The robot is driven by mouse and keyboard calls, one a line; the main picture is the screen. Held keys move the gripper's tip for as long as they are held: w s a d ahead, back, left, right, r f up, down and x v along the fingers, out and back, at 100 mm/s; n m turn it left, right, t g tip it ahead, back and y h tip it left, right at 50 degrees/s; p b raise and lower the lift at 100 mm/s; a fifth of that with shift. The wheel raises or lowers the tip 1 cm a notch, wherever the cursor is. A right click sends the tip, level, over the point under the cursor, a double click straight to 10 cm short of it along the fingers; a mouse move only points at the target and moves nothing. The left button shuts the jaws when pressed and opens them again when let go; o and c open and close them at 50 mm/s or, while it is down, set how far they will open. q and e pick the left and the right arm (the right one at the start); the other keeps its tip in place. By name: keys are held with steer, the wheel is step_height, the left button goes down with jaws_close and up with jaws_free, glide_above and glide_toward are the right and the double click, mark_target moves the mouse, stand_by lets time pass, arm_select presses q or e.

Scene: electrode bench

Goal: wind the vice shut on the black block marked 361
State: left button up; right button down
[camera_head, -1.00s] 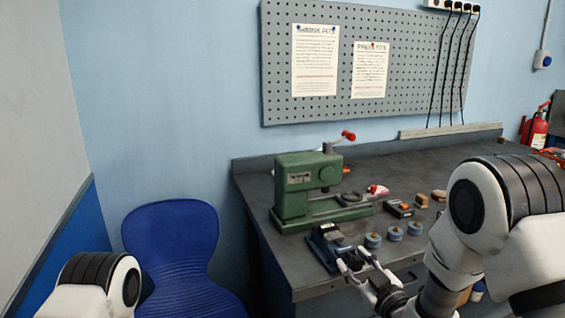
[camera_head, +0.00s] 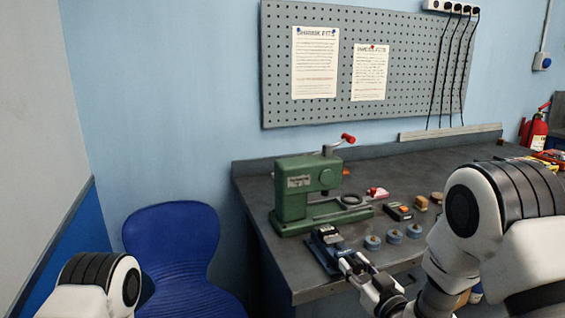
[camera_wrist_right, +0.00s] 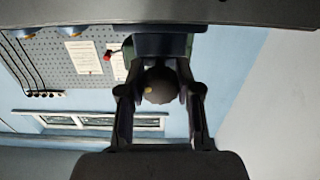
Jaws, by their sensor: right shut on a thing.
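The small blue vice (camera_head: 322,258) sits at the front edge of the grey bench, in front of the green press. A dark block (camera_head: 327,234) shows at the vice's jaws; its marking is too small to read. My right gripper (camera_head: 354,266) is at the vice's near end. In the right wrist view its two fingers stand on either side of a dark round knob (camera_wrist_right: 158,85) with a small yellow mark, and it is shut on this knob. The fingers partly hide the vice's near end in the head view. My left gripper is out of view.
The green press (camera_head: 308,190) stands just behind the vice. Several blue-topped round pieces, such as one (camera_head: 372,242), stand right of it. A black device with an orange part (camera_head: 399,211) lies behind them. A blue chair (camera_head: 175,245) stands left of the bench (camera_head: 262,215).

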steer(key=c, duration=0.8)
jaws_free()
steer(key=shift+c, duration=0.2)
steer(key=shift+b+v, duration=0.4)
steer(key=shift+v, duration=3.15)
